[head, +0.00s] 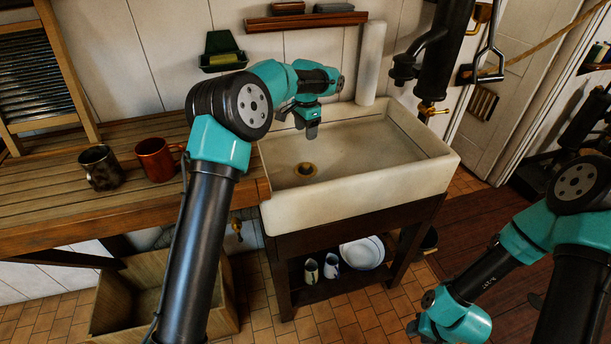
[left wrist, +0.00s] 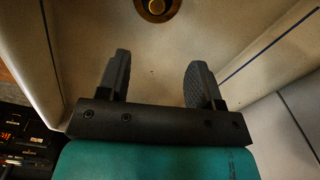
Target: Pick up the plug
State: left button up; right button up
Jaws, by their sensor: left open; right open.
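A small round brass plug (head: 305,170) sits at the drain in the floor of the white sink (head: 360,198). My left gripper (head: 311,130) hangs over the back left of the sink, apart from the plug. Its two dark fingers (left wrist: 157,80) are spread with nothing between them. My right gripper (head: 413,328) is low at the bottom edge of the head view, far from the sink, and its fingers barely show.
Two mugs, one grey (head: 99,168) and one copper (head: 158,160), stand on the wooden counter (head: 60,205) left of the sink. A brass tap (head: 432,108) is at the back right. A white bowl (head: 362,252) is on the shelf below. The sink floor right of the plug is clear.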

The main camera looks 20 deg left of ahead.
aim_at(306, 167)
pick_arm(q)
notch_tip(306, 167, down, 12)
jog(key=shift+f, duration=0.1)
dwell(0.4)
jog(key=shift+s+d+f, duration=0.1)
jog(key=shift+s+f, duration=0.1)
jog(key=shift+f, duration=1.1)
jog(key=shift+s+f, duration=0.15)
jog(key=shift+f, duration=1.1)
jog(key=c, duration=1.1)
jog(key=shift+o, duration=0.2)
notch_tip(306, 167, up, 10)
jog(key=shift+r, duration=0.1)
